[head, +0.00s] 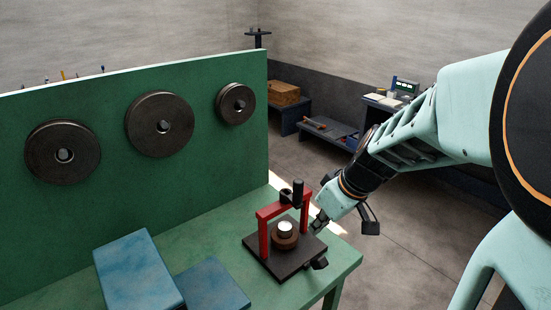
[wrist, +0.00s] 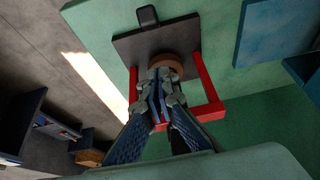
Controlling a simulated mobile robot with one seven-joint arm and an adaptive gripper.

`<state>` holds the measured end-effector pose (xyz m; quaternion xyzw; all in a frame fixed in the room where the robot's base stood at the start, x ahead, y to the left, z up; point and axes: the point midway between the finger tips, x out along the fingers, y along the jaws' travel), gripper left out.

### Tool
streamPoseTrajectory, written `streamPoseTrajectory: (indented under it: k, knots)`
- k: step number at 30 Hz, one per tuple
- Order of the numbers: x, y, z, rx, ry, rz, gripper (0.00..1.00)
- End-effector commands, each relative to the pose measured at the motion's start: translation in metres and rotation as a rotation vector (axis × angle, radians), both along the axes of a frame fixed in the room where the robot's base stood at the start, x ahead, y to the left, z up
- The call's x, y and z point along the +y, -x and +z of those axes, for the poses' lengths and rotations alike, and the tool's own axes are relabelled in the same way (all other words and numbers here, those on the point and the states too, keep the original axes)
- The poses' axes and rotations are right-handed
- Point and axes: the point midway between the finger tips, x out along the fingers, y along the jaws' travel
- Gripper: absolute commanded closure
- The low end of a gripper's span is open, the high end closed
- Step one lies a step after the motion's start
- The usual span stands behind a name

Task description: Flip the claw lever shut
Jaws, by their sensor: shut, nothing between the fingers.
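A small fixture stands on the green bench: a dark square base plate (head: 265,258) with a red arch frame (head: 263,238) over it. A brown round piece (head: 285,241) with a pale top sits under the arch. A black upright part (head: 298,190) stands at the top of the arch. A small black block (head: 320,263) is at the plate's near right edge; it also shows in the wrist view (wrist: 147,15). I cannot tell which black part is the claw lever. My gripper (head: 316,225) is shut and empty, just right of the arch. In the wrist view its fingertips (wrist: 163,78) overlap the brown piece; contact is unclear.
The green bench (head: 215,235) has an upright green panel (head: 200,110) behind, bearing three dark discs (head: 160,125). Blue slabs (head: 135,272) lie at the bench's front left. Open floor (head: 400,245) lies to the right, with low shelves (head: 330,130) farther back.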

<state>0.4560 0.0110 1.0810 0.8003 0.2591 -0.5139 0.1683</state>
Motion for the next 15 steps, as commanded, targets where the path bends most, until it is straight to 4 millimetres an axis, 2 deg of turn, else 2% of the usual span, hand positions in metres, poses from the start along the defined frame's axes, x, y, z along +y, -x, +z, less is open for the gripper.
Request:
streamPoseTrajectory:
  k: [1, 7, 15]
  knots:
    - [0.004, -0.003, -0.018, 0.004, -0.002, 0.002, 1.0]
    - [0.014, -0.017, -0.055, 0.005, -0.002, 0.002, 1.0]
    - [-0.003, 0.005, -0.072, 0.003, -0.001, -0.001, 1.0]
